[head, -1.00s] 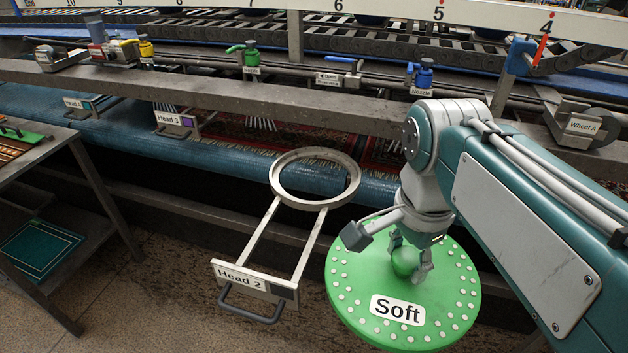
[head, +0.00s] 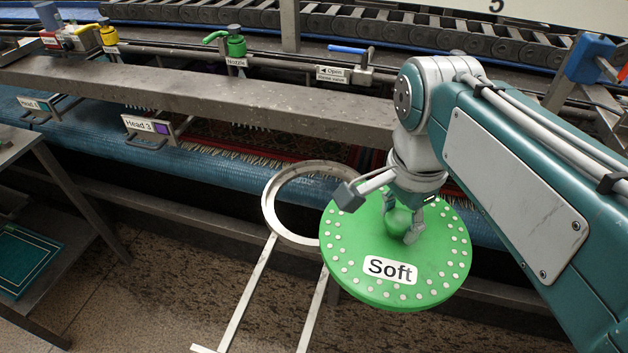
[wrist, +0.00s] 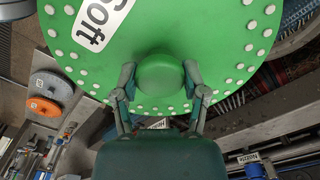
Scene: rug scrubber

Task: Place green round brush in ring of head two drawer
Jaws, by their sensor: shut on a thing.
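The green round brush (head: 350,268), labelled "Soft", hangs from my gripper (head: 403,222), which is shut on its round green knob. In the wrist view, the two fingers of my gripper (wrist: 160,85) sit on either side of the knob, and the brush disc (wrist: 200,30) fills the upper part. The head two drawer's metal ring (head: 270,205) is pulled out, just left of the brush. In the head view the brush covers the ring's right edge; I cannot tell whether they touch. The drawer's rails (head: 248,295) run down to the frame's bottom edge, and its front label is out of frame.
A steel beam (head: 200,92) with nozzle valves runs behind. A metal side table (head: 75,190) stands at far left. Grey and orange discs (wrist: 50,88) show in the wrist view.

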